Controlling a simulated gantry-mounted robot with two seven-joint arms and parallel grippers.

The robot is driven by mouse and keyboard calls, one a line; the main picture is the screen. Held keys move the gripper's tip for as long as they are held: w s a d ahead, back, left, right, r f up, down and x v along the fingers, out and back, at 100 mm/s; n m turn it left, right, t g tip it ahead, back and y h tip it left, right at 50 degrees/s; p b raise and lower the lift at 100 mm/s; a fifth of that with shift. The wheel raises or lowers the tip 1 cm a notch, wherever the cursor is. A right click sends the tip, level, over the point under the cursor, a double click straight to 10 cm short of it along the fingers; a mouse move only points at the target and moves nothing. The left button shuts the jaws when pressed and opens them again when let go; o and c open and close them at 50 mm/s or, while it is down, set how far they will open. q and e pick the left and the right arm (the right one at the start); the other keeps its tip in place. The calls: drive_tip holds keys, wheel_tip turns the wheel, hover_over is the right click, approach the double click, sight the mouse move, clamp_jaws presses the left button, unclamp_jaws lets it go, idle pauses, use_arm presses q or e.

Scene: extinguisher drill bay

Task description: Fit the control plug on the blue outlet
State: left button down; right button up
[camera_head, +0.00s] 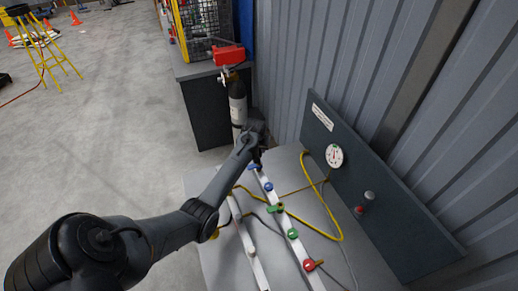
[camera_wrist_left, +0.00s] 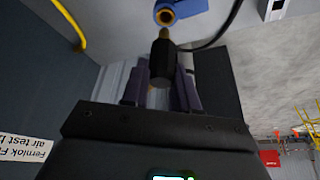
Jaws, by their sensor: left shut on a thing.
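My left gripper (camera_head: 258,164) is at the far end of the white outlet rail on the bench. In the left wrist view its two dark fingers (camera_wrist_left: 161,92) are shut on the control plug (camera_wrist_left: 163,62), a black body with a brass tip. The tip points at the blue outlet (camera_wrist_left: 188,9), which has a brass-coloured ring. The tip is very close to the ring; I cannot tell whether they touch. In the head view a blue fitting (camera_head: 268,187) shows on the rail just nearer than the gripper. The plug is hidden there. My right gripper is in neither view.
Green (camera_head: 292,233) and red (camera_head: 309,265) fittings sit nearer along the rail. A yellow hose (camera_head: 334,226) curves over the bench. A grey back panel (camera_head: 388,222) with a gauge (camera_head: 334,155) stands to the right. A gas cylinder (camera_head: 237,100) stands beyond the gripper.

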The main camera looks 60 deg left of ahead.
use_arm(q)
drive_tip(key=shift+f+b, duration=0.3)
drive_tip(key=shift+f, duration=0.1)
drive_tip(key=shift+f, duration=0.3)
idle(0.4)
drive_tip(key=shift+p, duration=0.65)
drive_tip(key=shift+f, duration=0.25)
idle(0.7)
drive_tip(key=shift+f+b, duration=0.6)
drive_tip(key=shift+f, duration=0.25)
drive_tip(key=shift+f, duration=0.95)
idle(1.5)
drive_tip(key=c, duration=0.8)
unclamp_jaws()
